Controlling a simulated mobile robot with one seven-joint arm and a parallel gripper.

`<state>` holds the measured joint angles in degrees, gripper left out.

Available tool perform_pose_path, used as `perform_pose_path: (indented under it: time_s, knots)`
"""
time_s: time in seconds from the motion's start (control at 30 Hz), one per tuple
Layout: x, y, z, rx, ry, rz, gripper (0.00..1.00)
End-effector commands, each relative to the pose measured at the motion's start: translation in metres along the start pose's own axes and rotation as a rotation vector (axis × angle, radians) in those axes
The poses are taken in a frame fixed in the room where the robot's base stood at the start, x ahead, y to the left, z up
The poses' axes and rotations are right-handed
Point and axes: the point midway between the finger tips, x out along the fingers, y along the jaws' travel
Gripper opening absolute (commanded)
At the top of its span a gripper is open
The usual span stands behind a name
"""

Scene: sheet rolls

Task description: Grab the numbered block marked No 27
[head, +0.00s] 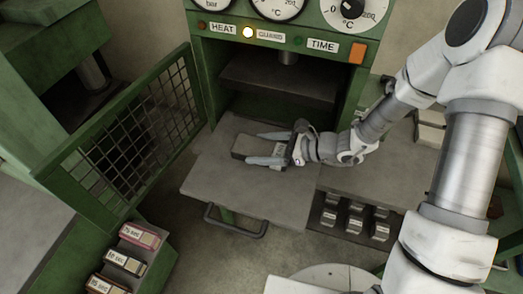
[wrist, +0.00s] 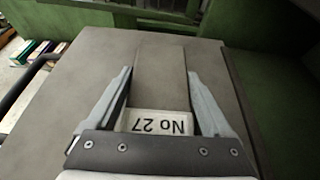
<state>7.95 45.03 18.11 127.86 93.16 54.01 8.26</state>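The block marked No 27 (wrist: 160,122) lies flat on a grey pull-out plate. Its white label reads upside down in the wrist view, and its grey body stretches away from me. In the head view the block (head: 241,146) lies near the middle of the plate (head: 215,180), its label unreadable. My gripper (wrist: 158,72) is open, with one finger along each side of the block and a narrow gap showing at the tips. In the head view my gripper (head: 253,148) reaches in from the right, low over the plate.
A green press with dials and an open chamber (head: 280,80) stands behind the plate. Its mesh door (head: 130,135) is swung open at left. A handle (head: 237,225) juts from the plate's front. Labelled boxes (head: 125,262) sit lower left; several metal blocks (head: 355,218) sit at right.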

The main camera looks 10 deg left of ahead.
Motion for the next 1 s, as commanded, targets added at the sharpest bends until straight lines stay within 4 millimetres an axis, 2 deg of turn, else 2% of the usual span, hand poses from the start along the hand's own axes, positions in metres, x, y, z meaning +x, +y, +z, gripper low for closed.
perform_pose_path:
  time_s: [0.03,0.27,0.67,0.77,0.93,1.0]
  knots:
    - [0.0,0.0,0.0,0.0,0.0,0.0,0.41]
    - [0.0,0.0,0.0,0.0,0.0,0.0,0.0]
    - [-0.003,-0.001,0.007,-0.002,-0.002,-0.001,0.0]
    - [-0.006,-0.001,0.015,-0.003,-0.002,-0.001,0.0]
    - [-0.017,0.0,0.04,-0.005,-0.002,-0.001,0.0]
    - [-0.033,0.007,0.043,-0.001,0.0,-0.005,0.0]
